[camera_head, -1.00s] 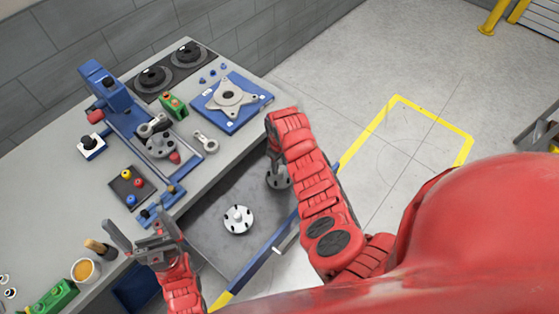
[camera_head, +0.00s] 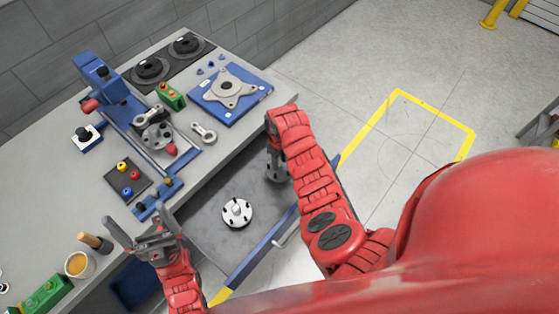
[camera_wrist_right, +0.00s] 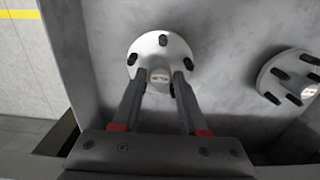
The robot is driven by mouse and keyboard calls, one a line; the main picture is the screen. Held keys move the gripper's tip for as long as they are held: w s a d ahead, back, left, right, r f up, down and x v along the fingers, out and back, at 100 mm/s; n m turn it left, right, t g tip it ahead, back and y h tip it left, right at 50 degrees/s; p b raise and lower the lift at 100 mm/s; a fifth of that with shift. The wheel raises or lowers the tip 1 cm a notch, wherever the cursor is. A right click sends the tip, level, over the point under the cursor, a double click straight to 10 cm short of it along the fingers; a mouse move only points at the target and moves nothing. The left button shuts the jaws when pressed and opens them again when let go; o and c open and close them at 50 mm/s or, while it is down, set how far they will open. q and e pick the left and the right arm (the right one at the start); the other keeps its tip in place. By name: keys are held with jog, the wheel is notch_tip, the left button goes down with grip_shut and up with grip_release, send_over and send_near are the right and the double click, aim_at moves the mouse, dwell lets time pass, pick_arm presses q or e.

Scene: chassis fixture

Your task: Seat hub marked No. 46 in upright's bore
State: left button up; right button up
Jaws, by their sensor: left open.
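A pale round hub (camera_wrist_right: 160,50) with dark studs and a central boss lies in the open drawer (camera_head: 205,238); my arm partly hides this hub (camera_head: 279,172) in the head view. My right gripper (camera_wrist_right: 160,80) has its fingers on either side of the boss; whether they press on it is unclear. A second hub (camera_head: 237,212) lies apart, also in the wrist view (camera_wrist_right: 290,77). Neither number is readable. A grey part (camera_head: 157,135), apparently the upright, sits in the blue fixture (camera_head: 115,102) on the bench. My left gripper (camera_head: 140,235) is open and empty near the bench's front edge.
A blue plate (camera_head: 205,101) with a star-shaped grey part (camera_head: 231,87), a dark tray of coloured pieces (camera_head: 143,185) and a yellow-topped cup (camera_head: 92,268) stand on the bench. The drawer walls stand close around the right gripper. Open floor lies right.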

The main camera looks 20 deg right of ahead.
grip_shut()
jog(key=shift+r, duration=0.15)
jog(key=shift+r+p, duration=0.55)
jog(key=shift+r, duration=0.4)
jog(key=shift+r, duration=0.1)
jog(key=shift+r+p, duration=0.3)
jog(key=shift+r, duration=1.05)
